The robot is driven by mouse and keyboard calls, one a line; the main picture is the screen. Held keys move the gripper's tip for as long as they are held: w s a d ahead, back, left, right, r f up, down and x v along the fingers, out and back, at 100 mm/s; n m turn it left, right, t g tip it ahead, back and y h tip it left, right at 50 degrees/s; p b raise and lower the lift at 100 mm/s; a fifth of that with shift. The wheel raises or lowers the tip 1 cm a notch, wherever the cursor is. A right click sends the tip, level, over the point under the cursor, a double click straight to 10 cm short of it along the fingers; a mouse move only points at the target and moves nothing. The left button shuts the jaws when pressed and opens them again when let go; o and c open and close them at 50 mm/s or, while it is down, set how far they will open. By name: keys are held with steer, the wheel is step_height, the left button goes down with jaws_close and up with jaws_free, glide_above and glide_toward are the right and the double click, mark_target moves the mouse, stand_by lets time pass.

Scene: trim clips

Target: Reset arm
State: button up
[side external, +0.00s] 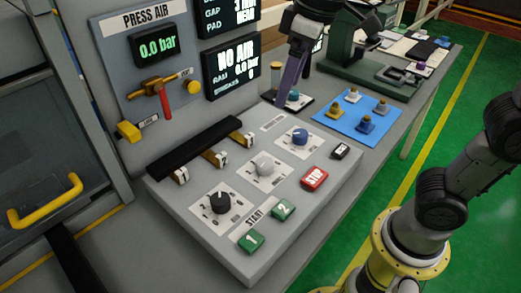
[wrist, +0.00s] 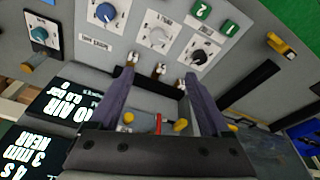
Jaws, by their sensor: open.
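My gripper (side external: 284,96) is in the side view, at the back edge of the control box near a teal knob (side external: 293,96). Its grey-purple fingers point downward, and one largely hides the other. In the wrist view my gripper (wrist: 158,77) has its two fingers spread wide apart, with nothing held between them. Past the fingers are the control box's small metal-and-white switches (wrist: 159,71) and the panel with a red-handled lever (wrist: 158,123). I cannot tell the exact gap between the fingers and the box.
The control box (side external: 165,210) carries knobs, green buttons 1 and 2 (side external: 284,209) and a red STOP button (side external: 314,179). A blue mat (side external: 352,125) holds several clips. A green press (side external: 360,70) stands behind. Display screens (side external: 231,64) read 0.0 bar and NO AIR.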

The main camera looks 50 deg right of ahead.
steer(key=s+d+f+m+t, duration=0.3)
steer(key=s+d+f, duration=0.6)
steer(key=s, duration=0.4)
steer(key=shift+s+m+h, duration=0.15)
steer(key=shift+m+h, duration=0.25)
steer(key=shift+m, duration=0.2)
